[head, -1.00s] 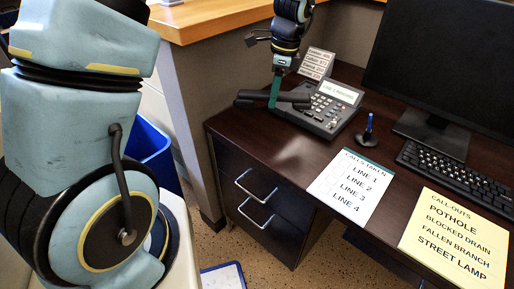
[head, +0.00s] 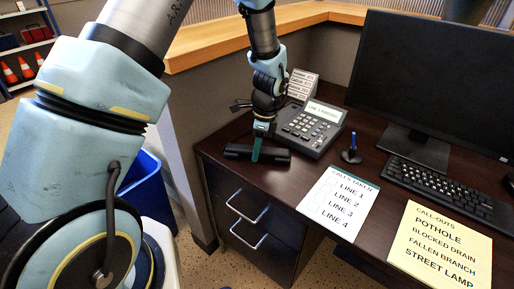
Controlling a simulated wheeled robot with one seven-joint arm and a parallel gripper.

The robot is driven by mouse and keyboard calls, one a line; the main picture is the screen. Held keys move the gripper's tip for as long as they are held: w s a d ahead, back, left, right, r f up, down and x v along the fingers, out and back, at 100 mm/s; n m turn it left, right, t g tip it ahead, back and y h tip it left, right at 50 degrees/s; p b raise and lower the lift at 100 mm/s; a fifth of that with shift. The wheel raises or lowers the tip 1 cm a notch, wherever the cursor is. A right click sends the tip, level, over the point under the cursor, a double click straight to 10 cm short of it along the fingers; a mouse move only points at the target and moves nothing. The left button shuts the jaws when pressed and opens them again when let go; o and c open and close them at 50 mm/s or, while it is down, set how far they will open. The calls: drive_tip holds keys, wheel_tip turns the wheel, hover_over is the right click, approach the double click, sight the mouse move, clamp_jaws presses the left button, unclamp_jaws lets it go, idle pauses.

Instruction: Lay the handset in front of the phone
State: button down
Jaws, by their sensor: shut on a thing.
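The dark handset (head: 237,151) lies low at the desk's left front part, in front of the phone (head: 309,129) and a little to its left. My gripper (head: 257,150) points down and is shut on the handset near its middle, with a green finger over its near side. The handset looks level and at or very near the desk top; I cannot tell if it touches. The phone is grey with a lit display and a keypad.
A card stand (head: 302,86) is behind the phone. A pen in a holder (head: 352,150), a calls list (head: 338,203), a yellow call-outs sheet (head: 441,246), a keyboard (head: 440,190) and a monitor (head: 432,80) are to the right. A wooden ledge (head: 205,50) is behind.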

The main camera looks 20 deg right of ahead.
sight(263, 149)
drive_tip(key=shift+f, duration=0.15)
drive_tip(key=shift+c, duration=2.2)
unclamp_jaws()
wheel_tip(263, 149, up, 12)
drive_tip(key=d+b, duration=0.1)
drive_tip(key=shift+s+d+b, duration=0.3)
drive_tip(key=shift+s+b, duration=0.05)
drive_tip(key=shift+s, duration=0.1)
